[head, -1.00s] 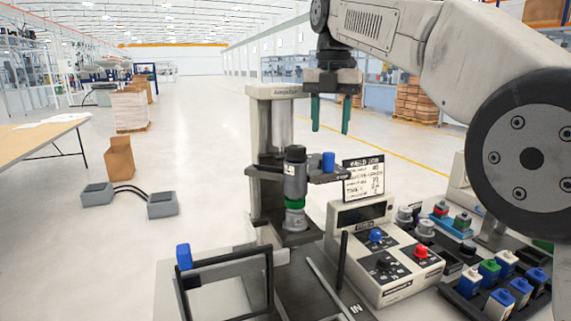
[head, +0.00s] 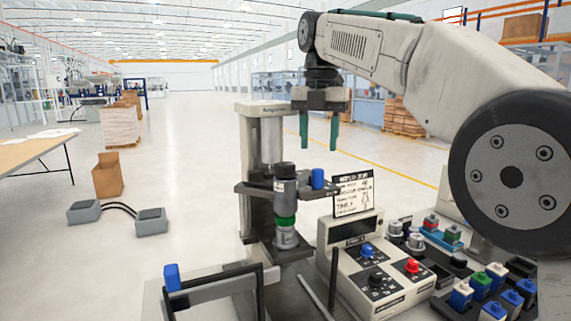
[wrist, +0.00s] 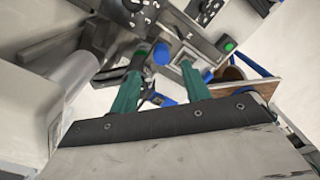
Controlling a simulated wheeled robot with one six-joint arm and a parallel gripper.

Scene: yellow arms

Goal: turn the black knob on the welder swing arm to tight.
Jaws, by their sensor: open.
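The welder's swing arm (head: 258,188) sticks out from a grey column and carries a grey cylinder with a black cap (head: 284,170) and a green ring. I cannot tell whether this cap is the black knob. A blue knob or cap (head: 318,178) stands upright on the arm's right part; a blue round top also shows in the wrist view (wrist: 162,53), near the fingertips. My gripper (head: 319,146) points down with two teal fingers spread apart, above the blue cap and up right of the black cap.
A control box (head: 368,262) with blue, red and black knobs stands right of the column. A written sign (head: 353,196) stands behind it. Several coloured parts sit in a tray (head: 440,310) at the lower right. A black frame (head: 215,282) stands at the front left.

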